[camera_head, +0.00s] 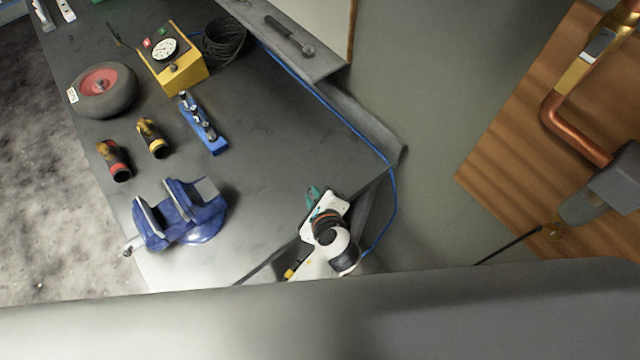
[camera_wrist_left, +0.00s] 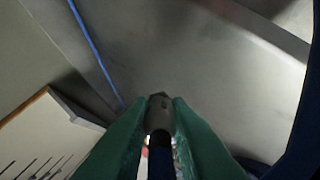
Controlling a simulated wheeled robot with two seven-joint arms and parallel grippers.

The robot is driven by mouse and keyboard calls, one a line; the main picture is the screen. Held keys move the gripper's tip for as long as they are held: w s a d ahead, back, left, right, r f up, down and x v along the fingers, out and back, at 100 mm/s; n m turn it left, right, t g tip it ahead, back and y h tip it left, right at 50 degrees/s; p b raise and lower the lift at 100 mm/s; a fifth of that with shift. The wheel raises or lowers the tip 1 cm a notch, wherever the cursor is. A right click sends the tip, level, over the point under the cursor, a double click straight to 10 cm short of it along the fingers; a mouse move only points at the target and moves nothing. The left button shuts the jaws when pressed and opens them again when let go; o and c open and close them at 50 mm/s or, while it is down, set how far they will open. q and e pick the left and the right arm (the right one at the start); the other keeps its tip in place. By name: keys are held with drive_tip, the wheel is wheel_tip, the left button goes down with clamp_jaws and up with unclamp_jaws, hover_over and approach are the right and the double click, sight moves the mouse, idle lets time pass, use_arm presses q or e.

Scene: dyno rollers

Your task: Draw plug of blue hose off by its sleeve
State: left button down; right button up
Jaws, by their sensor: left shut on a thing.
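My left gripper (camera_head: 312,194) has a white body and green fingers and is over the front right part of the dark bench. In the left wrist view its green fingers (camera_wrist_left: 159,112) are shut on a dark, rounded plug (camera_wrist_left: 159,116). Something dark blue shows below the plug between the fingers. The blue hose (camera_head: 340,115) runs from the back of the bench along its right edge, bends, and drops behind the gripper's right side. It also shows in the left wrist view (camera_wrist_left: 90,45), passing out of sight near the left finger. The plug is hidden in the head view. My right gripper is not in view.
A blue vise (camera_head: 180,212) stands left of the gripper. A blue rack (camera_head: 203,125), two dark cylindrical fittings (camera_head: 153,138), a wheel (camera_head: 104,90) and a yellow gauge box (camera_head: 173,62) lie farther back. A wooden panel with a copper pipe (camera_head: 575,130) is at right. The bench between is clear.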

use_arm(q)
drive_tip(key=shift+d+r+m, duration=0.35)
drive_tip(key=shift+d+m, duration=0.05)
drive_tip(key=shift+m, duration=0.1)
drive_tip(key=shift+w+f, duration=0.15)
drive_tip(key=shift+w, duration=0.05)
drive_tip(key=shift+w+a+f, duration=0.4)
drive_tip(key=shift+w+a, duration=0.05)
drive_tip(key=shift+w, duration=0.25)
drive_tip(key=shift+w+a+f, duration=0.4)
drive_tip(key=shift+w+a, duration=0.1)
drive_tip(key=shift+w, duration=0.15)
drive_tip(key=shift+w+a+f, duration=0.4)
drive_tip(key=shift+w+a, duration=0.05)
drive_tip(key=shift+w, duration=0.25)
drive_tip(key=shift+w+a+f+b, duration=0.3)
drive_tip(key=shift+w+a+b, duration=0.2)
drive_tip(key=shift+w, duration=0.1)
drive_tip(key=shift+w+f+b, duration=0.1)
drive_tip(key=shift+f+b, duration=0.45)
drive_tip(key=shift+f, duration=0.4)
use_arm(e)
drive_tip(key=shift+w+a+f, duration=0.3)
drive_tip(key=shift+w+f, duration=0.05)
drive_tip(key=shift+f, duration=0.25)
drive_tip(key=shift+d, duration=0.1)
